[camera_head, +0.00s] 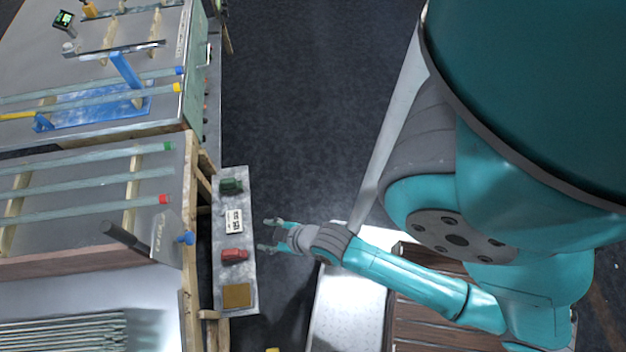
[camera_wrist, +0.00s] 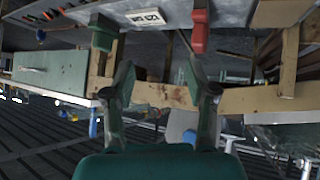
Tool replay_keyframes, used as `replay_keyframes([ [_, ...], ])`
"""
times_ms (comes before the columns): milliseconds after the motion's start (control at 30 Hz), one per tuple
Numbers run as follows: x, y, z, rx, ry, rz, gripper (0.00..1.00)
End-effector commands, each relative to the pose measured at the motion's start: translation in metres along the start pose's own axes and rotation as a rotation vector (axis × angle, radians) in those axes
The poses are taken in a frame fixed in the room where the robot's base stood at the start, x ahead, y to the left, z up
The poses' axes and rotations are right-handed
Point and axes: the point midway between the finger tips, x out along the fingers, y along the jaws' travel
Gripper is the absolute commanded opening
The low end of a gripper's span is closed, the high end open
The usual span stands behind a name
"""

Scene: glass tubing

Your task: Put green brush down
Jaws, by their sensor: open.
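The green brush (camera_head: 230,186) rests on the narrow grey shelf (camera_head: 242,210), near its far end. It also shows in the wrist view as a green block (camera_wrist: 103,32) at upper left. The red brush (camera_head: 234,255) lies on the same shelf, nearer, and shows in the wrist view (camera_wrist: 199,30) at top centre-right. My gripper (camera_head: 267,235) is open and empty, to the right of the shelf, apart from both brushes. In the wrist view its two fingers (camera_wrist: 160,80) are spread with nothing between them.
A white label plate (camera_head: 234,221) sits between the brushes, and a brown square pad (camera_head: 236,296) lies at the shelf's near end. Left of the shelf is a bench (camera_head: 90,215) with glass tubes and a scraper-like tool (camera_head: 150,240). Dark floor (camera_head: 300,110) is clear beyond my gripper.

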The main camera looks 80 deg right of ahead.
Motion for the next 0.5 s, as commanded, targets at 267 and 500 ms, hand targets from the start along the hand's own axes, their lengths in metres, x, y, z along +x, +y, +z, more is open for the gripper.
replay_keyframes([
  [267, -0.103, -0.018, -0.009, 0.052, 0.202, -0.005, 0.57],
  [500, -0.186, -0.021, -0.037, 0.096, 0.375, -0.06, 0.57],
])
